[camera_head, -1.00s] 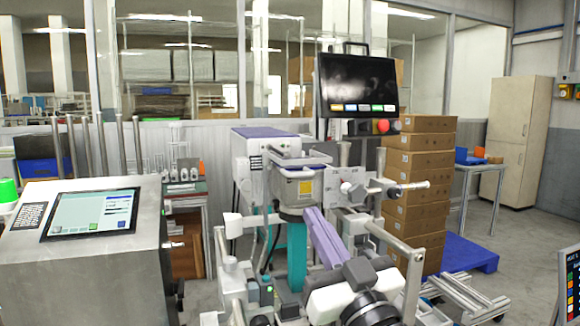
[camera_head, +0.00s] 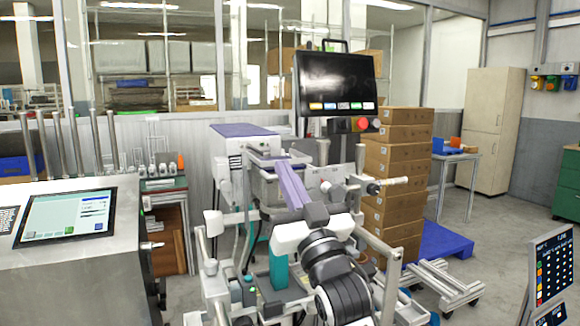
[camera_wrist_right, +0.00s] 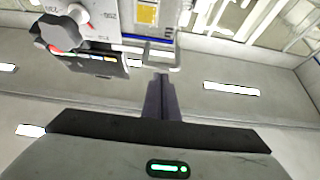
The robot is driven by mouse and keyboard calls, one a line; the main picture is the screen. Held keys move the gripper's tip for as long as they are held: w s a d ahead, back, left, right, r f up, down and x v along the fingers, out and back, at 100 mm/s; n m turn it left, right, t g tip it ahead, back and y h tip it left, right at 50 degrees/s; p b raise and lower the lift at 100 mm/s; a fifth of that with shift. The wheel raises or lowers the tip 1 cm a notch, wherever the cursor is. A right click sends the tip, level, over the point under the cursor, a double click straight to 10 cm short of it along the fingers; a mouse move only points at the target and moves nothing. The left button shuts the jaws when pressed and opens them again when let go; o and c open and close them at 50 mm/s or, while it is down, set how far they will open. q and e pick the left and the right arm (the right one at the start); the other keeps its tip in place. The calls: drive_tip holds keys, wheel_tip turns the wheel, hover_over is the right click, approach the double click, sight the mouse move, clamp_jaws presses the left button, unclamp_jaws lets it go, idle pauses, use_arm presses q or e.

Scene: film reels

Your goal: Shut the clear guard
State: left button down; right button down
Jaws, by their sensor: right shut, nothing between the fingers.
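The machine (camera_head: 246,130) with a purple top stands in the middle of the head view. The clear guard is hard to make out against it; I cannot tell its exact edges or how far it stands open. My right gripper (camera_head: 284,164) is shut and empty, its lavender fingers pointing up at the front of the machine and covering part of it. In the right wrist view the shut fingers (camera_wrist_right: 160,78) end close to a thin pale bar (camera_wrist_right: 177,69) below the blue-edged housing. I cannot tell whether they touch. My left gripper is out of view.
A dark monitor (camera_head: 335,84) with a red button (camera_head: 363,124) below it stands above the machine. A steel console with a screen (camera_head: 66,217) is at left. Stacked cartons (camera_head: 395,170) and a blue pallet (camera_head: 446,243) stand behind at right. Open floor lies further right.

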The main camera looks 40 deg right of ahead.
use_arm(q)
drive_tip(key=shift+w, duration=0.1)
use_arm(e)
drive_tip(key=shift+w+f, duration=0.1)
drive_tip(key=shift+f, duration=0.2)
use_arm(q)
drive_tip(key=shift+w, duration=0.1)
